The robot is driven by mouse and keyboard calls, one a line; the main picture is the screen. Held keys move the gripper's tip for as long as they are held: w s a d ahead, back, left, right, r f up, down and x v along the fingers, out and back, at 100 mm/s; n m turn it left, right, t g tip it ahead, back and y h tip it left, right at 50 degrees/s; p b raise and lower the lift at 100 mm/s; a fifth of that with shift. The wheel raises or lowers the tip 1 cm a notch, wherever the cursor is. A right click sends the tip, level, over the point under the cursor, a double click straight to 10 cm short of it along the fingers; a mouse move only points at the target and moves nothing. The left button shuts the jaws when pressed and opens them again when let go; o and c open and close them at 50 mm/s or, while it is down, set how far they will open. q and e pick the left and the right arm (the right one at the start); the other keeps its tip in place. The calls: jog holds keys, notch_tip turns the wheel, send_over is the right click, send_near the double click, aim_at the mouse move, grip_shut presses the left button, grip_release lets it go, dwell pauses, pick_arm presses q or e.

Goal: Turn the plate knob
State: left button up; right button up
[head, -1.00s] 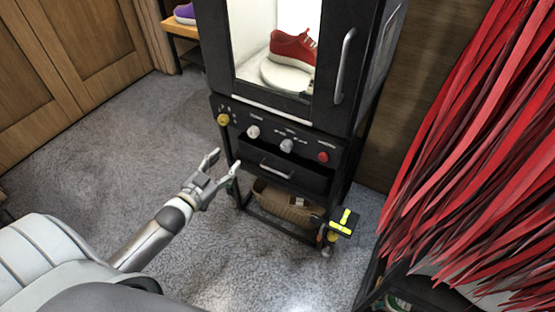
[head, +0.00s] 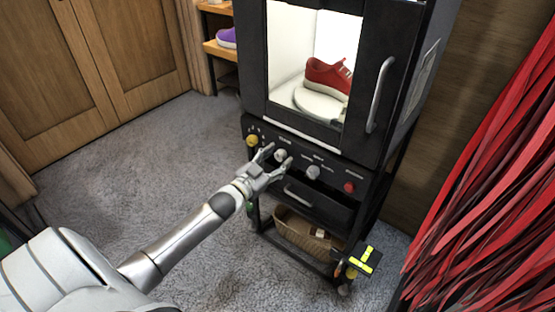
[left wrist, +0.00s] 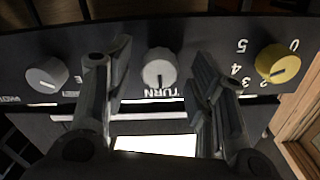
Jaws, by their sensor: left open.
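The black cleaning cabinet (head: 385,150) has a front panel with a yellow knob (head: 252,140), two white-grey knobs and a red knob (head: 349,187). The plate knob (head: 281,155) is the white one beside the yellow knob. In the left wrist view this knob (left wrist: 159,68) sits above lettering that reads TURN upside down. My left gripper (head: 276,157) is open, with its two fingers spread on either side of this knob. In the left wrist view the fingers (left wrist: 158,75) flank it with gaps on both sides. My right gripper is not in view.
A red sneaker (head: 329,77) stands on a round white plate (head: 318,104) behind the cabinet door. The door handle (head: 380,95) is at the right. A drawer handle (head: 297,196) lies below the knobs. Red strips (head: 490,200) hang at the right. The grey floor (head: 130,165) at left is clear.

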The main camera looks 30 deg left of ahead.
pick_arm(q)
jog(key=shift+w, duration=0.4)
jog(key=shift+d, duration=0.1)
jog(key=c, duration=1)
